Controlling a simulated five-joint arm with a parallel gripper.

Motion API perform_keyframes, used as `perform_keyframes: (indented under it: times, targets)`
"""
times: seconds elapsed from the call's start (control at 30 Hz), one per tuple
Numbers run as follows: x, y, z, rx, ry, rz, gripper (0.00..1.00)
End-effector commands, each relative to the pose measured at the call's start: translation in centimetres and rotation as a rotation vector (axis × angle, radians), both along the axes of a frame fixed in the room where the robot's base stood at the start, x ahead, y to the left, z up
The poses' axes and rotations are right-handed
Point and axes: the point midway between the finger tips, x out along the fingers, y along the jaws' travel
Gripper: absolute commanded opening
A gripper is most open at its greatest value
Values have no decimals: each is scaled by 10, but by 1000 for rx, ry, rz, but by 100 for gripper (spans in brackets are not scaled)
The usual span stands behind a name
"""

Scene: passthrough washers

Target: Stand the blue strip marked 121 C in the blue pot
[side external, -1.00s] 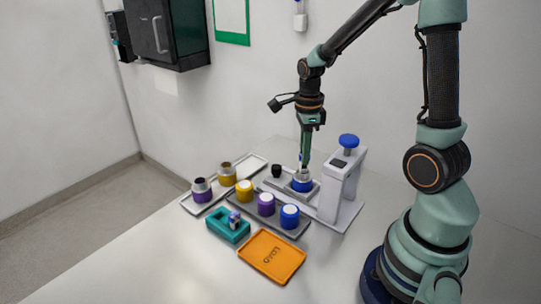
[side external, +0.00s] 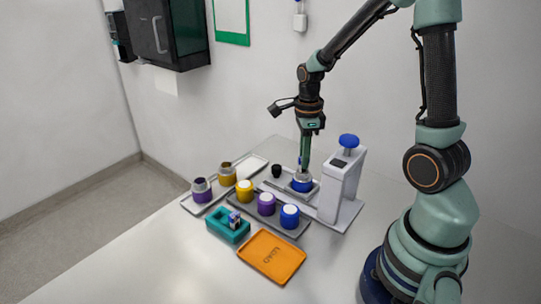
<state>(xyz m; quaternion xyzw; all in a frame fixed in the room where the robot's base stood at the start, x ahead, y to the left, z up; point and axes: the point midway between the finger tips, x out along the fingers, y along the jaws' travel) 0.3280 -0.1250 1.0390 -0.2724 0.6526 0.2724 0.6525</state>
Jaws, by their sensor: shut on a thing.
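The blue pot (side external: 302,185), with a blue band and a pale rim, stands on the base plate of the white press. My gripper (side external: 303,168) points straight down over this pot, with its tips at or just inside the mouth. It is shut on a thin, bluish strip (side external: 299,161), mostly hidden by the fingers. Its marking is too small to read. I cannot tell whether the strip touches the pot's bottom.
The white press (side external: 341,185) with a blue knob stands close right of my gripper. A black cup (side external: 276,171) is left. A grey tray holds yellow, purple and blue white-topped pots (side external: 289,216). A teal holder (side external: 228,228) and orange LOAD tray (side external: 271,257) lie in front.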

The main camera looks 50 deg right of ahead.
Motion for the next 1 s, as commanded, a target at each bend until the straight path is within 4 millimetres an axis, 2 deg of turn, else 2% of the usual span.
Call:
perform_keyframes:
  times: [0.63, 1.0]
  targets:
    - [0, 0, -13, 1, 1, 0, 0]
    - [0, 0, -14, 0, 0, 0, 0]
